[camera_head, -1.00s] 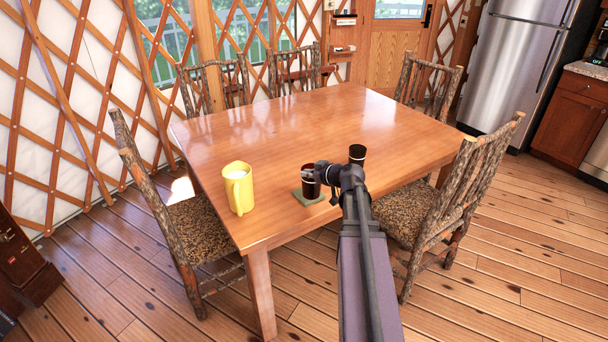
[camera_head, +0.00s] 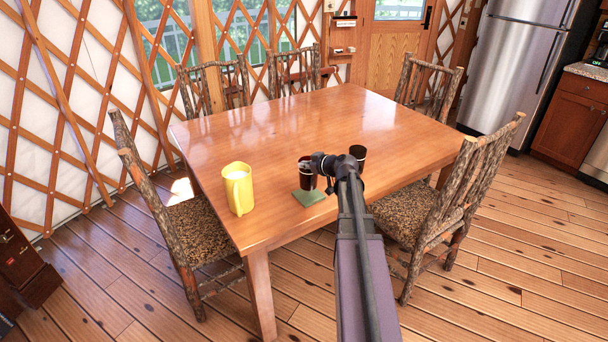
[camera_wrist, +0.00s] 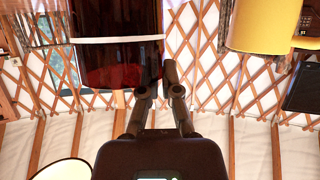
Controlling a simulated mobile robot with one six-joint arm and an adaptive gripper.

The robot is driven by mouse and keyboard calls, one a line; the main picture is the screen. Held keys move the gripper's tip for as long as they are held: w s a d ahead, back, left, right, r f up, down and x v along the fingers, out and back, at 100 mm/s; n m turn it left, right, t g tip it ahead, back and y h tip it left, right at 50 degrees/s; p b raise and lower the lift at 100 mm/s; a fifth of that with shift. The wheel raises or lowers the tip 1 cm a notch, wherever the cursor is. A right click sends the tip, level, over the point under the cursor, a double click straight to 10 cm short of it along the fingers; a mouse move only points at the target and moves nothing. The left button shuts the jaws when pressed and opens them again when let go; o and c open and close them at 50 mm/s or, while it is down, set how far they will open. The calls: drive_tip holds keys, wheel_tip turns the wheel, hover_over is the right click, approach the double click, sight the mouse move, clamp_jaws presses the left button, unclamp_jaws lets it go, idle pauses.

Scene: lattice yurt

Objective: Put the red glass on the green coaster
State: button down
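The red glass (camera_head: 306,176) is dark red and upright at the near part of the table. The green coaster (camera_head: 309,198) lies flat on the tabletop, just below the glass in the head view. The glass appears above or just behind it; I cannot tell whether its base touches anything. My gripper (camera_head: 318,160) is at the glass's upper right side. In the wrist view, which is upside down, the red glass (camera_wrist: 115,60) fills the upper left. My gripper (camera_wrist: 163,72) has its fingers close together at the glass's wall and seems to pinch it.
A dark cup (camera_head: 357,157) stands right of my gripper, close to my arm. The back of the table (camera_head: 330,110) is clear. Chairs surround the table.

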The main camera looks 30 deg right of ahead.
drive_tip(key=shift+f+b, duration=1.4)
drive_tip(key=shift+f, duration=0.3)
drive_tip(key=shift+f, duration=0.15)
drive_tip(key=c, duration=0.8)
unclamp_jaws()
drive_tip(key=shift+r, duration=0.2)
drive_tip(key=p+v, duration=0.5)
drive_tip(key=v, duration=0.7)
